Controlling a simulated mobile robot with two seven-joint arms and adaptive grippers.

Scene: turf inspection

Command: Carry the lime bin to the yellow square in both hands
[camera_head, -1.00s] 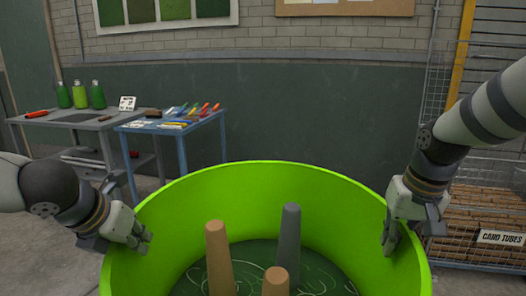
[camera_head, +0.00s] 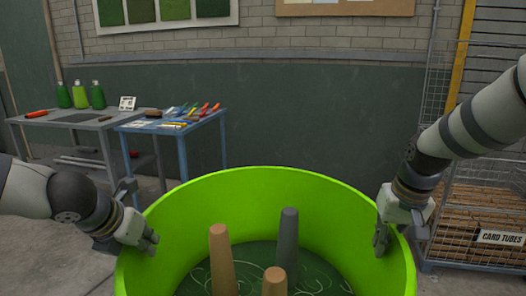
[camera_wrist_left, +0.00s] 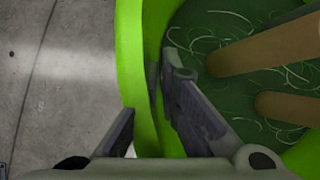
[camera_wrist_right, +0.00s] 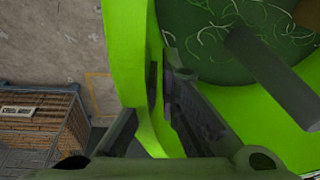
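The lime bin (camera_head: 200,196) is a wide, open, bright green tub in front of me, and its lower part is out of the head view. My left gripper (camera_head: 149,243) is shut on its left rim, one finger inside and one outside. The rim passes between the fingers in the left wrist view (camera_wrist_left: 158,90). My right gripper (camera_head: 381,240) is shut on the right rim the same way, also in the right wrist view (camera_wrist_right: 160,90). The yellow square (camera_wrist_right: 97,92) shows partly as a thin outline on the floor beside the bin; the bin hides the rest.
Two brown posts (camera_head: 221,255) and a grey post (camera_head: 288,240) stand inside the bin. A wire cage of card tubes (camera_head: 475,225) stands at right. A grey table (camera_head: 55,122) and a blue table (camera_head: 165,128) with tools stand at back left.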

